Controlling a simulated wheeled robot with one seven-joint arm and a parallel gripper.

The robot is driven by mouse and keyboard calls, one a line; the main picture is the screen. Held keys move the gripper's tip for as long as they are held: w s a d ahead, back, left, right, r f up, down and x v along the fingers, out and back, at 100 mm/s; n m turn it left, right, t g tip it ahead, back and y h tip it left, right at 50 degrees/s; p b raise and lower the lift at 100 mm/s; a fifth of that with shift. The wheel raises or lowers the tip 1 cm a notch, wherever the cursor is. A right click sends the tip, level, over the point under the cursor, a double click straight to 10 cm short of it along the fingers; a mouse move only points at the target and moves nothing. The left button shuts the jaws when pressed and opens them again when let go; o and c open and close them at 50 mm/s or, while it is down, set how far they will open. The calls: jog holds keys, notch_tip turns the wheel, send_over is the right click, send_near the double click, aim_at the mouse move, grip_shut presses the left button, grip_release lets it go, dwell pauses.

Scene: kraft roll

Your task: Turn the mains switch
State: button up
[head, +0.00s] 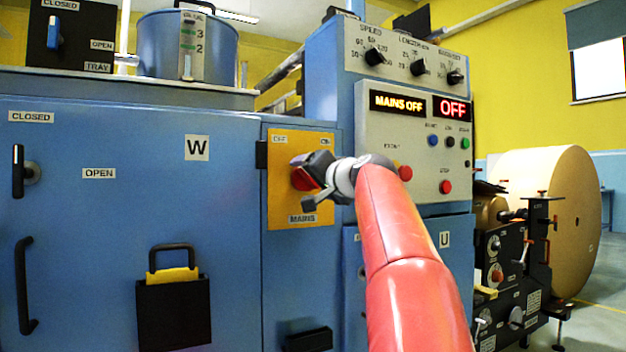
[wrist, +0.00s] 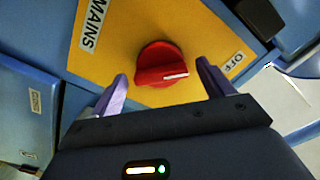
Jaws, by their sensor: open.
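The mains switch (head: 303,179) is a red rotary knob on a yellow plate (head: 287,212) marked OFF, ON and MAINS. In the head view my gripper (head: 308,182) is in front of it and covers part of it. In the wrist view the red knob (wrist: 160,65) lies just beyond my fingers (wrist: 162,82), roughly centred between them, with a white mark on its face pointing toward the OFF label (wrist: 233,63). My gripper is open and nothing is held. I cannot tell whether the fingertips touch the knob. The display (head: 397,104) reads MAINS OFF.
A control panel (head: 419,160) with knobs and buttons, including red ones, is right of the plate, close to my arm. A large paper roll (head: 545,210) stands at right.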

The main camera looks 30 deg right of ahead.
jog(key=s+b, duration=0.1)
jog(key=s, duration=0.6)
jog(key=shift+s+d+b, duration=0.15)
jog(key=shift+s+b, duration=0.15)
jog(key=shift+s, duration=0.05)
jog(key=s+a+f+n+g, duration=0.1)
jog(key=s+a+f+g, duration=0.15)
jog(key=a+f, duration=0.35)
jog(key=s+a+f+n+g+y, duration=0.1)
jog(key=s+a+f+g, duration=0.15)
jog(key=f, duration=0.55)
jog(key=s+a+f+n+g, duration=0.1)
jog(key=s+a+f+g, duration=0.1)
jog(key=s+a+f, duration=0.45)
jog(key=s+a+f+n+g+h, duration=0.1)
jog(key=s+f+n+g, duration=0.1)
jog(key=s+f, duration=0.5)
jog(key=s+a+f+n+g, duration=0.1)
jog(key=s+f+n+g, duration=0.15)
jog(key=f, duration=0.85)
jog(key=s+a+f+n+g+h, duration=0.1)
jog(key=s+a+f, duration=0.1)
jog(key=s+f, duration=0.55)
notch_tip(320, 180, up, 12)
jog(key=w+p, duration=0.1)
jog(key=p, duration=1.1)
jog(key=shift+w+d+f, duration=0.2)
jog(key=shift+w, duration=0.2)
